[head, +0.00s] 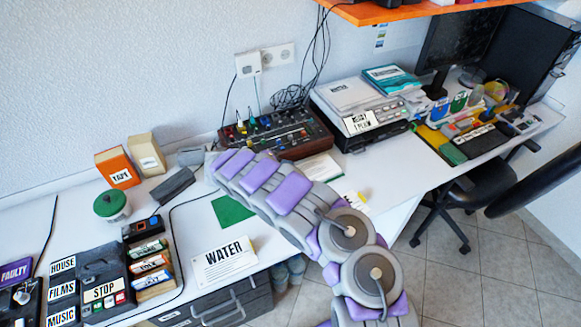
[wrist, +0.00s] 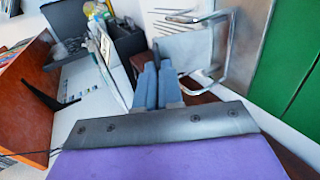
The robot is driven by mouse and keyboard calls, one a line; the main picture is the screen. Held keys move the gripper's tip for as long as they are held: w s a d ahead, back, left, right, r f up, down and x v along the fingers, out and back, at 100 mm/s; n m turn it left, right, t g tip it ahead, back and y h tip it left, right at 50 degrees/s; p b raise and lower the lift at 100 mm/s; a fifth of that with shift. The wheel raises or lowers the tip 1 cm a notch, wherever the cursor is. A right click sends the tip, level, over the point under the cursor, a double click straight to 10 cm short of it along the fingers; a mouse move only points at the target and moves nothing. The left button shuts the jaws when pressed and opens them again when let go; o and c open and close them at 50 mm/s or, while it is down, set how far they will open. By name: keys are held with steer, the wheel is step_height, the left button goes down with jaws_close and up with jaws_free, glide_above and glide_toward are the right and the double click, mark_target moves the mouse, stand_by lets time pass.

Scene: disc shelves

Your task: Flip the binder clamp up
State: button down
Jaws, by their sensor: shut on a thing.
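The binder clamp (wrist: 226,55) looks like a bent silver wire loop with a pale plate, in the upper middle of the wrist view. A grey metal strip and a green panel (wrist: 285,60) lie to its right. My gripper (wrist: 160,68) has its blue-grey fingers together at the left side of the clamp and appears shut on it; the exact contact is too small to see. In the head view my purple and grey arm reaches left over the table. A green sheet (head: 232,210) lies below the arm there, and the clamp cannot be made out.
A mixer (head: 278,133) stands behind the arm by the wall. A tan box (head: 147,155) and a green-lidded pot (head: 110,205) stand to the left. A WATER card (head: 225,263) is at the front edge. An orange shelf (head: 400,9) hangs above.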

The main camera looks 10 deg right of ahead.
steer(key=a+h, duration=0.1)
steer(key=t+h, duration=0.1)
steer(key=shift+s+a+f+h, duration=0.35)
steer(key=shift+a+f+h, duration=0.05)
steer(key=shift+s+a+h, duration=0.1)
steer(key=shift+h, duration=0.3)
steer(key=shift+f, duration=0.1)
steer(key=c, duration=1.3)
jaws_free()
steer(key=p+v, duration=0.1)
steer(key=v, duration=0.7)
steer(key=p+v, duration=0.1)
steer(key=v, duration=0.8)
steer(key=shift+s+a+f+p, duration=0.1)
steer(key=shift+a+f+p, duration=0.05)
steer(key=shift+a+p, duration=0.15)
